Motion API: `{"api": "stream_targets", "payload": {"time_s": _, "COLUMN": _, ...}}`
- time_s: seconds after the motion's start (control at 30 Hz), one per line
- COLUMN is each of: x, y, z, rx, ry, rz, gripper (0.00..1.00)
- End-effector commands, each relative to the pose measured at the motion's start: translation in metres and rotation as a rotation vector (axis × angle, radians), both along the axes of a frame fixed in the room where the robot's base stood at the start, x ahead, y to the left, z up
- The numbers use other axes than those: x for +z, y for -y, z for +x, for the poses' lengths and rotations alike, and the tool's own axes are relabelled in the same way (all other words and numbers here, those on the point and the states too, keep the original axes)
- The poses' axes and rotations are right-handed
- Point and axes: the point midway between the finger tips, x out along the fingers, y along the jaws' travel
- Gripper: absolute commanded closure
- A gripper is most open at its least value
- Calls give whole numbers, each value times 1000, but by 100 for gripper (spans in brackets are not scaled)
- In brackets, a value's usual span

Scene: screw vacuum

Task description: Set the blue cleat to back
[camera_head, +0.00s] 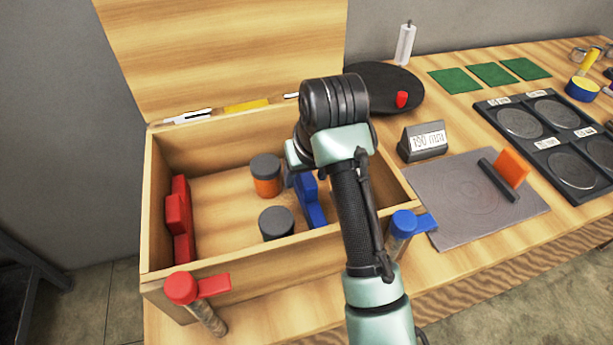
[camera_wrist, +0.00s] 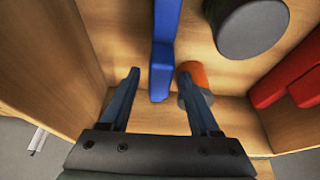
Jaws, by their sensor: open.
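The blue cleat (camera_head: 309,203) is a long block with a raised part, inside the wooden box near its right wall. My arm hides part of it in the head view. In the wrist view the blue cleat (camera_wrist: 162,50) runs down from the top edge, and its lower end lies in the gap between my fingertips. My gripper (camera_wrist: 159,74) is open, with one finger on each side of that end. I cannot tell whether either finger touches it. In the head view my wrist hides the fingers.
Beside the cleat stand an orange jar (camera_head: 265,176) and a dark-lidded jar (camera_head: 276,223). A red cleat (camera_head: 180,222) lies along the left wall. Red (camera_head: 188,288) and blue (camera_head: 405,222) levers stand at the box's front. The raised lid (camera_head: 220,50) is behind.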

Motion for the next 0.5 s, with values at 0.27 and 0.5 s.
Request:
{"api": "stream_targets", "payload": {"time_s": 0.27, "x": -3, "y": 0, "z": 1, "rx": 1, "ry": 0, "rz": 0, "gripper": 38}}
{"api": "stream_targets", "payload": {"time_s": 0.5, "x": -3, "y": -1, "z": 1, "rx": 1, "ry": 0, "rz": 0, "gripper": 72}}
